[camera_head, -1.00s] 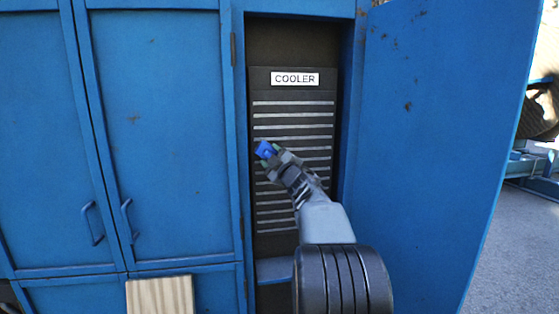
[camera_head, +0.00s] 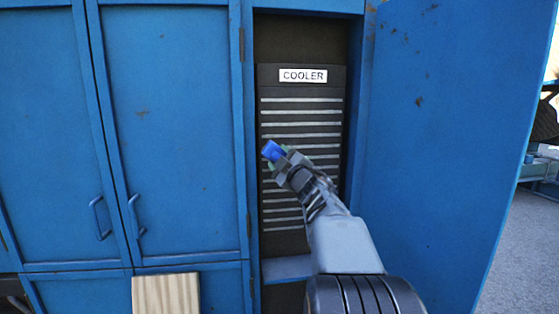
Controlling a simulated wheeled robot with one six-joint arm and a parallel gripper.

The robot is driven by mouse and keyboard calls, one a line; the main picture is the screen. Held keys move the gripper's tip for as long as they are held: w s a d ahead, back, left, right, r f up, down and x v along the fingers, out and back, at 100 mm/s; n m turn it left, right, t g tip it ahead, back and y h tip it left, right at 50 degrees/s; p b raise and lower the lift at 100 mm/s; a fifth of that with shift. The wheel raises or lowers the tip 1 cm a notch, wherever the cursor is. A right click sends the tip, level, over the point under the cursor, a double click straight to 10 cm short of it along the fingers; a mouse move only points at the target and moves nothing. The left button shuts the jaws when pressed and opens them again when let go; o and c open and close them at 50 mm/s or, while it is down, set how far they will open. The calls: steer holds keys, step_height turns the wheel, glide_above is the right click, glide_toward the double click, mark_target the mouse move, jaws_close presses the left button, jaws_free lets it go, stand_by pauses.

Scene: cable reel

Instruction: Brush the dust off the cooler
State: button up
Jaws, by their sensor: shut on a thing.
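The cooler (camera_head: 302,109) is a dark upright panel with pale horizontal slats, set inside the open blue cabinet. A white label reading COOLER (camera_head: 303,76) is on its top. My gripper (camera_head: 282,158) is in front of the slats, left of the middle. It is shut on a small blue thing (camera_head: 271,150), which shows at the gripper's tip. Its bristles, if it is a brush, cannot be made out. I cannot tell whether it touches the slats. My arm hides the lower right part of the cooler. Dust is not clearly distinguishable from the pale slats.
The blue cabinet door (camera_head: 440,150) stands open at the right. Closed blue doors (camera_head: 170,130) with handles are on the left. A light wooden board (camera_head: 166,294) is at the bottom. A ledge (camera_head: 288,268) lies below the cooler. Open ground shows at far right.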

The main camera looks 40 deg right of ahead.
steer(key=shift+s+a, duration=0.15)
steer(key=shift+s, duration=0.2)
steer(key=s, duration=0.1)
steer(key=s+a, duration=0.1)
steer(key=shift+s+a+b, duration=0.15)
steer(key=shift+s+b, duration=0.15)
stand_by(0.3)
stand_by(0.4)
